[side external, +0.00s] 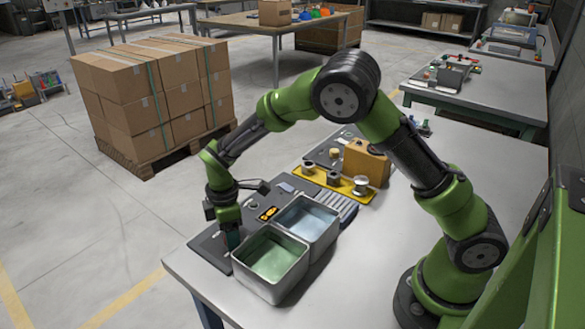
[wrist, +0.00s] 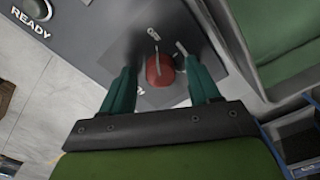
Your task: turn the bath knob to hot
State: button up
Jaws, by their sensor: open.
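In the wrist view a red knob (wrist: 160,70) with a pale pointer line sits on a dark grey panel (wrist: 85,40). My gripper (wrist: 163,78) is open, with one teal finger on each side of the knob. I cannot tell whether the fingers touch it. Small pale marks lie on the panel above the knob, and lettering beside it is partly hidden by the left finger. In the side view my gripper (side external: 232,238) points down at the panel (side external: 208,249), just left of the bath with green liquid (side external: 270,285). The knob is hidden there.
A second bath with pale blue liquid (side external: 308,225) adjoins the green one. A yellow fixture (side external: 335,184) and a cardboard-coloured block (side external: 366,163) stand farther back on the table. A round button marked READY (wrist: 35,8) is at the panel's upper left in the wrist view.

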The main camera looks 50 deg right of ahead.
jog(key=shift+c, duration=0.3)
jog(key=c, duration=1)
jog(key=shift+m, duration=0.3)
jog(key=m, duration=1.1)
jog(key=shift+m, duration=0.3)
jog(key=m, duration=1.1)
jog(key=shift+m, duration=0.4)
